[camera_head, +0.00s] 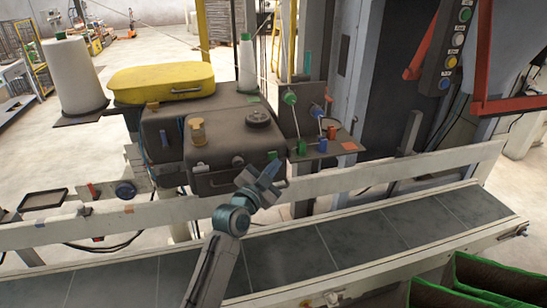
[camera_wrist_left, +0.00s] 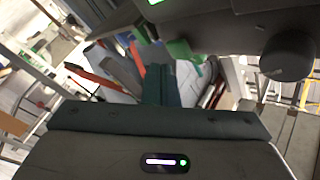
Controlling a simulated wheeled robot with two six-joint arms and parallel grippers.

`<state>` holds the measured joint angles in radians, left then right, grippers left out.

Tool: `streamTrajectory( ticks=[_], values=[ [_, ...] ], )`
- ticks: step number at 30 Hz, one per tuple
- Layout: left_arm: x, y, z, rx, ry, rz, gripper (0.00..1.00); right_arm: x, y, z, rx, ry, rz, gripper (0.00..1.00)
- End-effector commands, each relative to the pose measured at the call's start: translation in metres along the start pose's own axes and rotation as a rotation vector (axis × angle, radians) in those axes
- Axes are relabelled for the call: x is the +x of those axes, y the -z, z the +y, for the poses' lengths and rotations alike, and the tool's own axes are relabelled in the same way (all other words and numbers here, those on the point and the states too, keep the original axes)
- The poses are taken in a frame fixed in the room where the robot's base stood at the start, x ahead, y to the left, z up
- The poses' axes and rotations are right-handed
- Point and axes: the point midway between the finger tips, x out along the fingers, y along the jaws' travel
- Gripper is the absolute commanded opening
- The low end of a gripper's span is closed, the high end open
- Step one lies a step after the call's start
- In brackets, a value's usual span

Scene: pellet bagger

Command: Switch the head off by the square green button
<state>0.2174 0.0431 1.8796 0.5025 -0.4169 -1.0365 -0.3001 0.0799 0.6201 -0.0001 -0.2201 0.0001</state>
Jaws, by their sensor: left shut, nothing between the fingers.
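The dark sewing head (camera_head: 225,125) stands behind the conveyor, with a yellow cover on its upper left. A small green piece (camera_head: 272,156) shows low on the head's right front, just beyond my left gripper (camera_head: 268,174); I take it for the green button, but its square shape is not clear. My left gripper is shut and empty, raised above the conveyor in front of the head. In the left wrist view its dark fingers (camera_wrist_left: 160,85) point at a green block (camera_wrist_left: 180,50) under the head's edge. I cannot tell whether they touch. My right gripper is out of view.
The grey conveyor (camera_head: 345,240) and its pale side rail (camera_head: 400,170) run across the front. A plate with green, blue and orange parts (camera_head: 325,147) adjoins the head on the right. A button panel (camera_head: 455,45) hangs at upper right; green-edged boxes (camera_head: 490,280) stand at lower right.

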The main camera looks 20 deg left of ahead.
Motion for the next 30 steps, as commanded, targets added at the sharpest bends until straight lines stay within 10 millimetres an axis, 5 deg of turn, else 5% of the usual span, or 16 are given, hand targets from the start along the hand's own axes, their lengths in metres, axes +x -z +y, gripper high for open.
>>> streamTrajectory(
  ticks=[30],
  values=[
    [0.0092, -0.0068, -0.0067, 0.001, 0.000, 0.000, 0.00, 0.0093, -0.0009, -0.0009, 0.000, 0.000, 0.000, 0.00]
  ],
)
